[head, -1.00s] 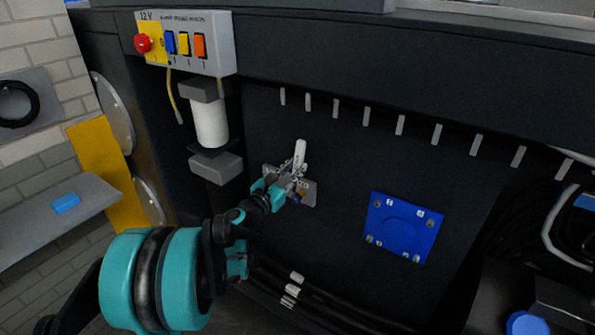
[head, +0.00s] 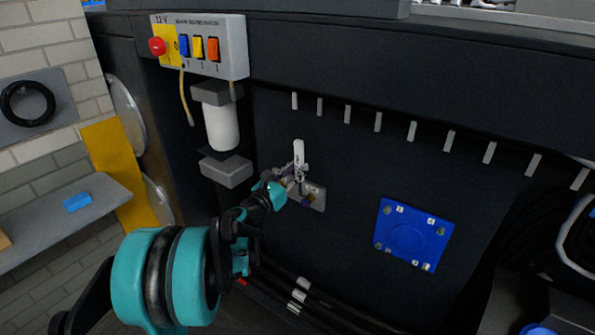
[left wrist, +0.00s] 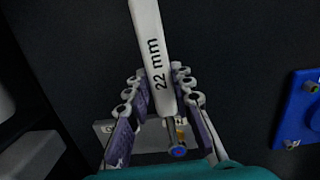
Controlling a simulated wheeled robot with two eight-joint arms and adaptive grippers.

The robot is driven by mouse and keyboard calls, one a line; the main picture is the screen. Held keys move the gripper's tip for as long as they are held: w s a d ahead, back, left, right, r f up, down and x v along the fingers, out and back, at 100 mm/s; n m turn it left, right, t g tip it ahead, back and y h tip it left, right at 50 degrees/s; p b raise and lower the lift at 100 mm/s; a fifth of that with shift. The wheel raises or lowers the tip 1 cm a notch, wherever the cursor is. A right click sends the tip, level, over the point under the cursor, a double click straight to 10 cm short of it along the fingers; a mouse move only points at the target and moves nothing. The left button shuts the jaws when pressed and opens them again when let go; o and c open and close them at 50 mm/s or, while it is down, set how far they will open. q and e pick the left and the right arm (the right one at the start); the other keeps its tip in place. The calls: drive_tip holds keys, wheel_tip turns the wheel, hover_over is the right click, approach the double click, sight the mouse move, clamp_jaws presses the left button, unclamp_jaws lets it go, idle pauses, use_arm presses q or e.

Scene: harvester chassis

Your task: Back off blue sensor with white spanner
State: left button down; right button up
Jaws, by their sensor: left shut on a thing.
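A white spanner (head: 299,152) marked "22 mm" is held in my left gripper (head: 289,187), its handle pointing up. In the left wrist view the spanner (left wrist: 157,60) runs down between the two fingers of the left gripper (left wrist: 161,115). A blue-tipped sensor (left wrist: 177,151) with a brass-coloured body shows just below the spanner's lower end, in front of a grey mounting plate (left wrist: 100,127). In the head view the plate (head: 318,198) is on the dark panel, partly behind the gripper. Whether the spanner's jaw is around the sensor is hidden. My right gripper is not in view.
A blue square plate (head: 413,234) with bolts is on the panel to the right. A switch box (head: 200,45) and a white cylinder (head: 221,126) are at upper left. Black cables (head: 300,296) run below. The panel between the mounting plate and blue plate is clear.

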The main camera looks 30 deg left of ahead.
use_arm(q)
drive_tip(key=shift+w+a+f+n+b, duration=0.1)
drive_tip(key=shift+a+n+b, duration=0.1)
drive_tip(key=shift+a+n, duration=0.5)
drive_tip(key=shift+w+a+f+n+b, duration=0.15)
drive_tip(key=shift+a+n, duration=0.35)
drive_tip(key=shift+a, duration=0.25)
drive_tip(key=shift+s, duration=0.1)
drive_tip(key=shift+a+f+n+y+b, duration=0.2)
drive_tip(key=shift+a+f+n+b, duration=0.05)
drive_tip(key=shift+a+n, duration=0.4)
drive_tip(key=shift+a+f+n+y+b, duration=0.2)
drive_tip(key=shift+a+n, duration=0.35)
drive_tip(key=shift+a, duration=0.2)
